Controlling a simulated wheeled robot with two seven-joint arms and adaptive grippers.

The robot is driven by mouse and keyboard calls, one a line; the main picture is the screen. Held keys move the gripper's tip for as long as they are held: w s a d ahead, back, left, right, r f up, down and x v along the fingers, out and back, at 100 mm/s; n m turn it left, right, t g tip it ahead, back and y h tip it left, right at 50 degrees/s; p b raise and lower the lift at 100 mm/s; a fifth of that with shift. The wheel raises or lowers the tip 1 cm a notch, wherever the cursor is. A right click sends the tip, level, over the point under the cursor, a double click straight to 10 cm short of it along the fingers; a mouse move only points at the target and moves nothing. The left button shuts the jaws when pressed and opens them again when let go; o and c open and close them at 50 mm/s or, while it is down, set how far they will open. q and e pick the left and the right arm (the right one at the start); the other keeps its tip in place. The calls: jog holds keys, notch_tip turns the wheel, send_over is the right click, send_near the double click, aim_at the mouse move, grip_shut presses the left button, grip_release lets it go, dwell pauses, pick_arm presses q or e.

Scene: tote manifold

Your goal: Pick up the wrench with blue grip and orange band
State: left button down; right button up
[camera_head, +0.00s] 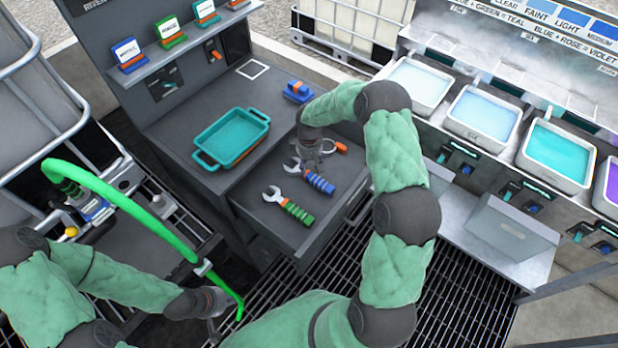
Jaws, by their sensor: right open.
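The wrench with blue grip and orange band (320,183) lies in the open drawer, its silver head toward the upper left. Just below it lies a wrench with a green grip and an orange band (298,212). My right gripper (319,160) is open just above the blue-grip wrench in the picture, over the back of the drawer; I cannot tell whether it touches anything. An orange-ended tool (341,147) shows beside it, partly hidden by the gripper. My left gripper (214,322) is at the lower left, near the lower end of a green hose; its fingers are too unclear to read.
The drawer (290,245) sticks out from a dark workbench. A teal tray (234,142) and a blue object (298,91) stand on the benchtop. The green hose (130,200) arcs across the left. Tubs of coloured liquid (484,110) line the right.

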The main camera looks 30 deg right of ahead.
aim_at(310, 173)
jog(key=f, duration=0.1)
jog(key=f+b, duration=0.1)
jog(key=f, duration=0.2)
jog(key=shift+s+f+b, duration=0.15)
jog(key=shift+s+b, duration=0.2)
jog(key=shift+w+f, duration=0.1)
jog(key=shift+f, duration=0.3)
jog(key=shift+r, duration=0.1)
jog(key=shift+c, duration=0.3)
jog(key=c, duration=0.9)
